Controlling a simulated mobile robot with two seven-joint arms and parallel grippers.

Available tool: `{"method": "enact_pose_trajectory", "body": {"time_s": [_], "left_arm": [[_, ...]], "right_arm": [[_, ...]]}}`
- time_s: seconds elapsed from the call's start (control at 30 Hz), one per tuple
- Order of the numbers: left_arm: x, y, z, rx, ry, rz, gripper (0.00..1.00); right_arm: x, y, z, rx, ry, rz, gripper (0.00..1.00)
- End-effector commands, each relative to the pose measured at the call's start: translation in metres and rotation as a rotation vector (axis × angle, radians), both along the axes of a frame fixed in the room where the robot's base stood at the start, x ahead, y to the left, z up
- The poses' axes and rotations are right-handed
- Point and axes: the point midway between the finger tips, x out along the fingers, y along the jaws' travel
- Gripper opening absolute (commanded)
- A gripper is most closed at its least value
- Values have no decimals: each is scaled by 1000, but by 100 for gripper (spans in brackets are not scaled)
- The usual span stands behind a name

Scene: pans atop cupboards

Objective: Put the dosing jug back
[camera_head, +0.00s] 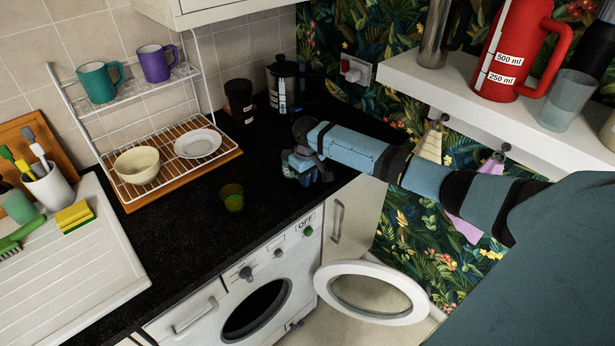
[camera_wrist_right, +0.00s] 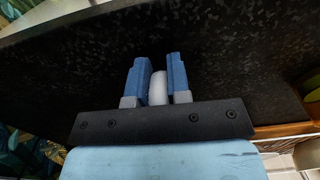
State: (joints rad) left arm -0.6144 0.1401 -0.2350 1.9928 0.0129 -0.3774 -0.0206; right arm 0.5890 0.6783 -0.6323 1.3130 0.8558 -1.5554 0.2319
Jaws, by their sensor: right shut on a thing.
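A red jug (camera_head: 513,50) with a white scale marked 500 ml and 250 ml stands upright on the white shelf at the upper right. Its handle faces right. My right gripper (camera_head: 305,168) is low over the dark worktop, well to the left of and below this jug. In the right wrist view, the blue fingers of my right gripper (camera_wrist_right: 157,75) are shut on a small white rounded thing (camera_wrist_right: 158,88). I cannot tell what the thing is; the arm and fingers hide most of it in the head view. My left gripper is not in view.
A dark canister (camera_head: 239,101) and a dark steel pot (camera_head: 284,84) stand at the back. A dish rack (camera_head: 128,93) is left. The washing machine door (camera_head: 412,316) hangs open. A clear glass (camera_head: 567,100) stands beside the jug.

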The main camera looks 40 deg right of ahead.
Motion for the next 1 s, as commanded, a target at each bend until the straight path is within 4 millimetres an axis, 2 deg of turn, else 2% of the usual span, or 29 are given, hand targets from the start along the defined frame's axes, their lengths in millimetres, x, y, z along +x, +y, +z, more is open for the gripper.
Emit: {"method": "enact_pose_trajectory", "body": {"time_s": [0.33,0.37,0.43,0.47,0.77,0.87,1.0], "left_arm": [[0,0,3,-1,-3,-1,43],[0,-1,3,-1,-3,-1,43],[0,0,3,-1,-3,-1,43],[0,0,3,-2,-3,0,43],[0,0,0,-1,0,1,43],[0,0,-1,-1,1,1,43],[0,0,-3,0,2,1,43]], "right_arm": [[0,0,-3,0,0,0,0],[0,0,-3,0,0,0,24],[0,0,-2,0,-1,0,40],[0,0,-2,0,-1,0,43],[1,0,0,-1,-2,0,43],[1,-1,10,0,-3,0,43],[2,-1,36,-1,-5,1,43]]}}
